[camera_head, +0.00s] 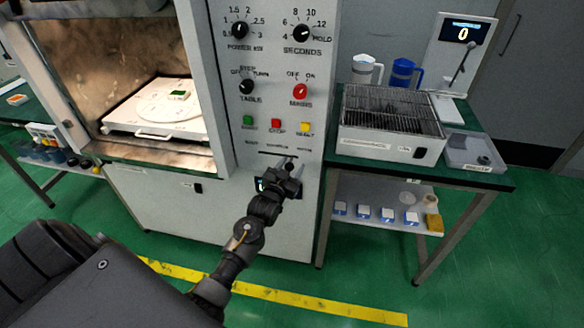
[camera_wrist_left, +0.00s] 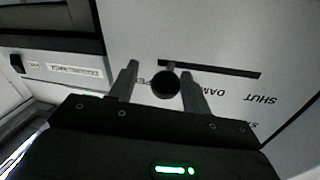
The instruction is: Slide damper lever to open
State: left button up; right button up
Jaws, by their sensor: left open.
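The damper lever, a round black knob (camera_wrist_left: 164,85), shows in the left wrist view between the two fingers of my left gripper (camera_wrist_left: 160,70). It stands near the left end of a dark slot (camera_wrist_left: 225,71) in the white panel. Upside-down "SHUT" lettering lies toward the slot's right end; partly hidden letters, perhaps "OPEN", lie beside the knob. The left gripper is open around the knob; I cannot tell whether either finger touches it. In the head view the left gripper (camera_head: 286,164) is at the slot's right part and hides the knob. The right gripper is not in view.
Above the slot are green, red and yellow buttons (camera_head: 276,125) and several dials. Left is the open chamber with a white turntable tray (camera_head: 155,110). Right is a green-topped bench (camera_head: 470,178) with a grille-topped box (camera_head: 390,118) and jugs.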

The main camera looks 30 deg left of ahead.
pick_arm(q)
jog(key=s+d+b, duration=0.1)
jog(key=s, duration=0.9)
jog(key=shift+s+d, duration=0.3)
jog(key=shift+s, duration=0.05)
notch_tip(320, 180, down, 20)
jog(key=s+d+g+h, duration=0.1)
jog(key=s+d+g, duration=0.1)
jog(key=s+g, duration=0.15)
jog(key=s+d+f+g+h, duration=0.1)
jog(key=s+d+f+g, duration=0.15)
jog(key=s+f, duration=0.4)
jog(key=s+d+f+g, duration=0.1)
jog(key=s+f+g, duration=0.25)
jog(key=f, duration=0.65)
jog(key=s+f+m+g, duration=0.1)
jog(key=s+f+g, duration=0.2)
jog(key=s+f, duration=0.4)
jog(key=s+d+f+g, duration=0.1)
jog(key=s+f+g, duration=0.3)
jog(key=s, duration=2.1)
notch_tip(320, 180, down, 4)
jog(key=shift+s+f+m+h, duration=0.1)
jog(key=shift+s+m+h, duration=0.2)
jog(key=shift+m, duration=0.1)
